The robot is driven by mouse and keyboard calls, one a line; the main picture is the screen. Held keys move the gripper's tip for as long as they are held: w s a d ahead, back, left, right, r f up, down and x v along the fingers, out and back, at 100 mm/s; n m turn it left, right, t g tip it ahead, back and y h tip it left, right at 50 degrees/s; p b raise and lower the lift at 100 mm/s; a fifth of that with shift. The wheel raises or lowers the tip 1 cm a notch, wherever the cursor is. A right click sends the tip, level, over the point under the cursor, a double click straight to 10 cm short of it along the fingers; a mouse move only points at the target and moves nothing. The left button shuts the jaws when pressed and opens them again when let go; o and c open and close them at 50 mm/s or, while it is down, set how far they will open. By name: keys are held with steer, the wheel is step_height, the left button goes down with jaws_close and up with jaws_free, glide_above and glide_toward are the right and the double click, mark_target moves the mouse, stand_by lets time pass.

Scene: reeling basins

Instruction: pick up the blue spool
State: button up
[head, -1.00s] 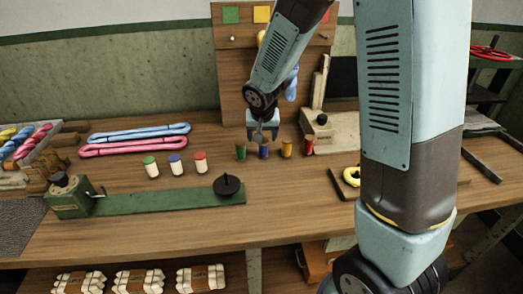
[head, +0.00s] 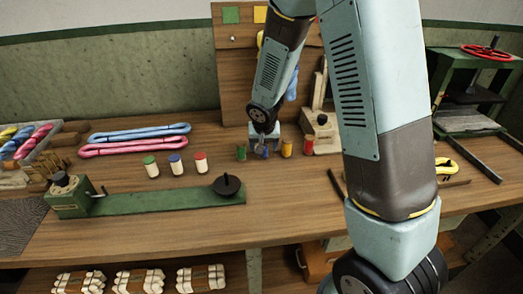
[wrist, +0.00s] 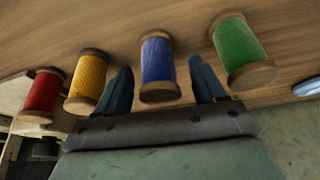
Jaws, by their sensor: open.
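The blue spool (head: 262,153) stands upright on the wooden bench, in a row of coloured spools, partly hidden by my gripper in the head view. In the wrist view the blue spool (wrist: 158,62) has wooden ends and sits between my two dark fingers. My gripper (wrist: 160,72) is open, with a finger on each side of the spool and a visible gap to each. In the head view my gripper (head: 264,144) is low, at the spool's upper part.
A green spool (wrist: 240,45) stands close beside one finger. On the other side are a yellow spool (wrist: 87,78) and a red spool (wrist: 42,92).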

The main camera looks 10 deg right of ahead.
steer(key=c, duration=1.2)
steer(key=shift+o, duration=0.2)
steer(key=shift+r, duration=0.1)
